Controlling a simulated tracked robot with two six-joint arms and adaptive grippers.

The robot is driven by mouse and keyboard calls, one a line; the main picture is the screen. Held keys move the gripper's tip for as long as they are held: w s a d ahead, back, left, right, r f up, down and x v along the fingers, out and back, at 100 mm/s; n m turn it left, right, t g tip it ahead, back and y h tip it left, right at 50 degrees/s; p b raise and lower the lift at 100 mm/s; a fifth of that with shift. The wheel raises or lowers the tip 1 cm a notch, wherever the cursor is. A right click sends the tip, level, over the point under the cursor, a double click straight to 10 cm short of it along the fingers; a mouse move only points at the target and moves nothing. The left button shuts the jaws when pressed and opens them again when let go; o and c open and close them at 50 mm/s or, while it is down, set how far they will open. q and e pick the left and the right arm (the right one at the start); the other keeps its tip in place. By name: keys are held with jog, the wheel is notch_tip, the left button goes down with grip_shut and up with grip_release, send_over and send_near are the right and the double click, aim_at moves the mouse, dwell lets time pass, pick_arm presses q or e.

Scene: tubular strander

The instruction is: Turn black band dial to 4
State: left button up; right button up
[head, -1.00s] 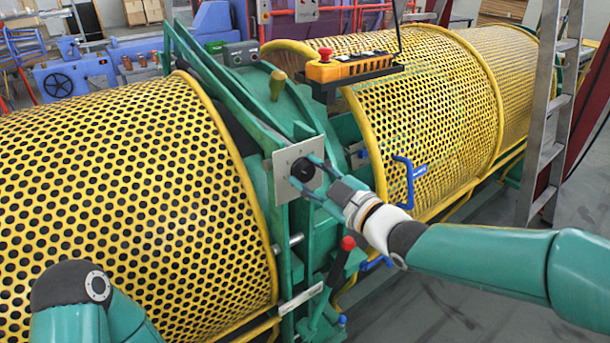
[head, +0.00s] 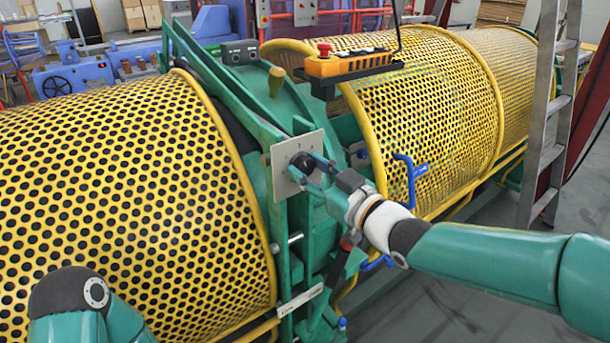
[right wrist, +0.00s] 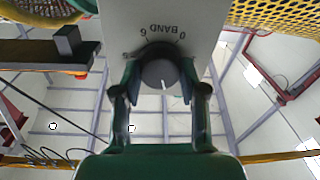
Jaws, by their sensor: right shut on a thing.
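The black band dial (head: 302,161) is a round knob on a light metal plate (head: 283,183) fixed to the green machine frame. In the right wrist view the dial (right wrist: 158,74) sits between the two fingers of my right gripper (right wrist: 160,85), which is shut on its sides. The plate's print appears upside down, with BAND, 0 and 6 readable; other numbers are hidden or too small. In the head view my right gripper (head: 309,171) reaches the dial from the right. My left gripper is out of view.
Yellow perforated guards (head: 130,190) flank the green frame. An orange control box (head: 345,64) with a red button hangs above. A blue handle (head: 410,178) is close to my right wrist. A ladder (head: 550,120) stands at right.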

jog(key=m, duration=0.2)
jog(key=f+m+b, duration=0.1)
jog(key=m, duration=0.4)
jog(key=shift+m+b, duration=0.35)
jog(key=shift+m, duration=0.05)
jog(key=m+t+h+b, duration=0.1)
jog(key=m, duration=0.5)
jog(key=shift+m, duration=0.4)
jog(key=o, duration=1)
jog(key=shift+s, duration=0.1)
jog(key=shift+c, duration=0.2)
jog(key=shift+o, duration=0.9)
jog(key=shift+r, duration=0.25)
